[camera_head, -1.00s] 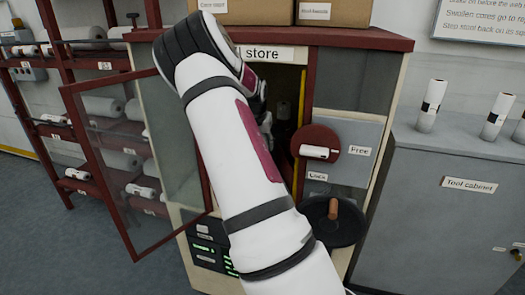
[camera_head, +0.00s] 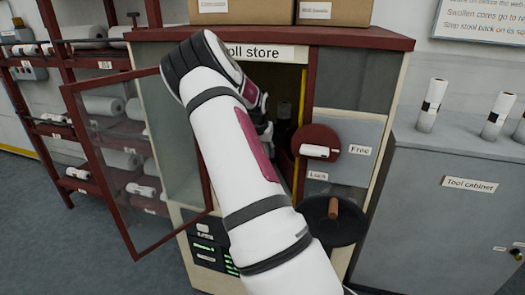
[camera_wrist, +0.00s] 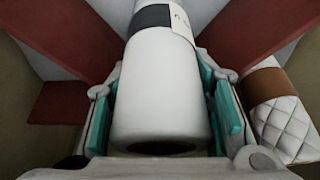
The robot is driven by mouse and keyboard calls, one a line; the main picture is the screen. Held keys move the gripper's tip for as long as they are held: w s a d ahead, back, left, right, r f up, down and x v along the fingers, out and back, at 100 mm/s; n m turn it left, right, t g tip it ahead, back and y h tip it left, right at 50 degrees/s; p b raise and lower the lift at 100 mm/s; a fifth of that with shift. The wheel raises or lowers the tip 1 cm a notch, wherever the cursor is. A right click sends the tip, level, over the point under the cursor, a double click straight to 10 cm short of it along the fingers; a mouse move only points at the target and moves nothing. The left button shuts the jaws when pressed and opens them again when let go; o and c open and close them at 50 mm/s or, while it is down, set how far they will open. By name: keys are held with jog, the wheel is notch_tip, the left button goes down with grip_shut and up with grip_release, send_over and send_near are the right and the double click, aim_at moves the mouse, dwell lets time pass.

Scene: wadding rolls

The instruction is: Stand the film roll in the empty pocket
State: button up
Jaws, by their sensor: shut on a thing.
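My gripper (camera_wrist: 162,110) has its teal pads on both sides of a white film roll (camera_wrist: 158,75) and is shut on it. The roll has a dark band and a printed label toward its far end; its near end shows a dark core hole. Red dividers (camera_wrist: 235,22) spread out on both sides of the roll. In the head view my gripper (camera_head: 262,122) is inside the open roll store (camera_head: 355,42), mostly hidden by my arm. The roll cannot be made out there. I cannot tell whether the roll touches the pocket floor.
A quilted white roll with a brown band (camera_wrist: 277,110) stands close right of my gripper. A dark object (camera_head: 284,128) shows inside the store. The glass door (camera_head: 125,160) hangs open at left. A red knob (camera_head: 318,142) and a handwheel (camera_head: 333,220) are at right.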

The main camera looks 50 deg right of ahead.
jog(key=shift+f, duration=0.3)
jog(key=o, duration=1.4)
